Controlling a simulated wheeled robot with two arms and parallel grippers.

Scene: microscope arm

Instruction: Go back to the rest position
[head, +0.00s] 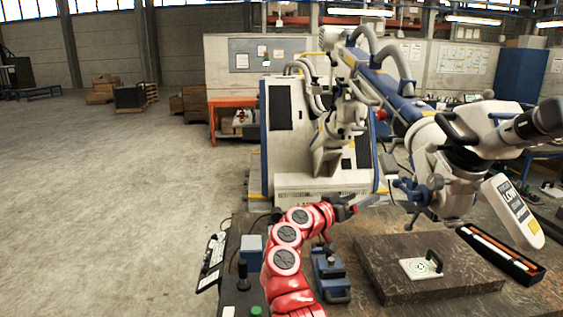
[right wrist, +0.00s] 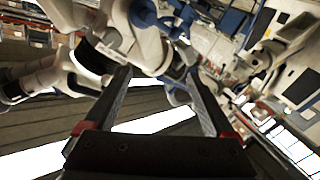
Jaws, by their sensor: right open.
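My right arm is red and reaches up from the bottom middle of the head view. Its right gripper (head: 364,202) is raised above the far edge of the workbench, in front of the white microscope stand (head: 310,175). In the right wrist view the two dark fingers of the right gripper (right wrist: 157,78) are spread apart with nothing between them. The white and blue microscope head (head: 450,165) hangs over the bench to the right of the gripper. It also shows beyond the fingers in the right wrist view (right wrist: 140,42). My left gripper is not in view.
A keyboard (head: 212,260) sits at the left edge. Open floor (head: 110,200) lies left.

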